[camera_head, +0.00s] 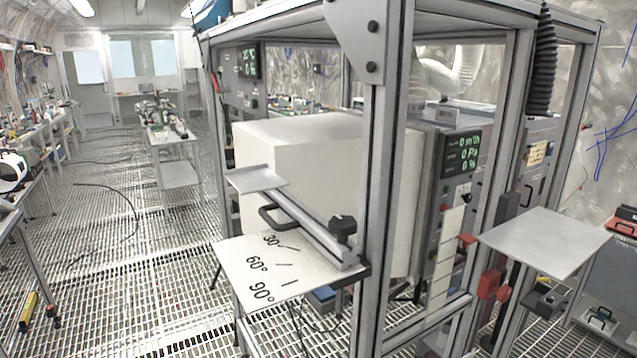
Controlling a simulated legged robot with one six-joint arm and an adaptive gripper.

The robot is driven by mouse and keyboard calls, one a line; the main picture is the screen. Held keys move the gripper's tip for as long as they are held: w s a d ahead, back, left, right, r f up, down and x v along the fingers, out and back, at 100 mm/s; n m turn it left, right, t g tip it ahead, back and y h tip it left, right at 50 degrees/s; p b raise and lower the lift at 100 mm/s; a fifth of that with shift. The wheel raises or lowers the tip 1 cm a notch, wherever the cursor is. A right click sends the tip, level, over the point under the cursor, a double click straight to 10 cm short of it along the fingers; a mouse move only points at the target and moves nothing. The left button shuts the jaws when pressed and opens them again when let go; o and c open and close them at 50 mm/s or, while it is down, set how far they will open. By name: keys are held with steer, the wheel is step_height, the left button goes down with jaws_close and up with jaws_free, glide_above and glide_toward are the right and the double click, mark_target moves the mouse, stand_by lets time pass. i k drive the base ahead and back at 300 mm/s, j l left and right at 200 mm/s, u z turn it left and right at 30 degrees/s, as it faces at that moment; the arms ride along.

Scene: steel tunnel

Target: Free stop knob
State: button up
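A black knob (343,227) with a lobed head stands upright near the right end of a grey metal bar (305,225). It is probably the stop knob; no label on it can be read. The bar lies over a pale angle plate (262,265) marked 30°, 60° and 90°. A black handle (275,215) is beside the bar on the left. A small flat plate (257,179) sits at the bar's far end. I cannot tell whether the knob is tight or loose. My gripper is not in view.
An aluminium frame post (382,180) rises close to the right of the knob. A large white box (330,165) is behind the bar. A flat grey shelf (545,242) sticks out at the right. The grated floor (130,270) is largely open at the left, with cables on it.

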mark_target(503, 293)
steer(key=z, duration=0.9)
steer(key=u, duration=0.4)
steer(key=l+u, duration=0.15)
steer(key=u, duration=0.3)
steer(key=i+l+u, duration=0.1)
steer(key=u, duration=0.3)
steer(key=l+u, duration=0.1)
steer(key=u, duration=0.3)
steer(key=l+u, duration=0.3)
steer(key=l, duration=0.15)
steer(key=k+l+u, duration=0.1)
steer(key=l+u, duration=0.2)
steer(key=l, duration=0.2)
steer(key=k+l+u, duration=0.1)
steer(key=l+u, duration=0.2)
steer(key=l, duration=0.15)
steer(key=k+l+u, duration=0.15)
steer(key=l+u, duration=0.15)
steer(key=k+l, duration=0.15)
steer(key=l, duration=0.2)
steer(key=k+l, duration=0.15)
steer(key=l, duration=0.2)
steer(key=k+l, duration=0.1)
steer(key=l, duration=0.25)
steer(key=k+l, duration=0.15)
steer(key=l, duration=0.2)
steer(key=u, duration=0.05)
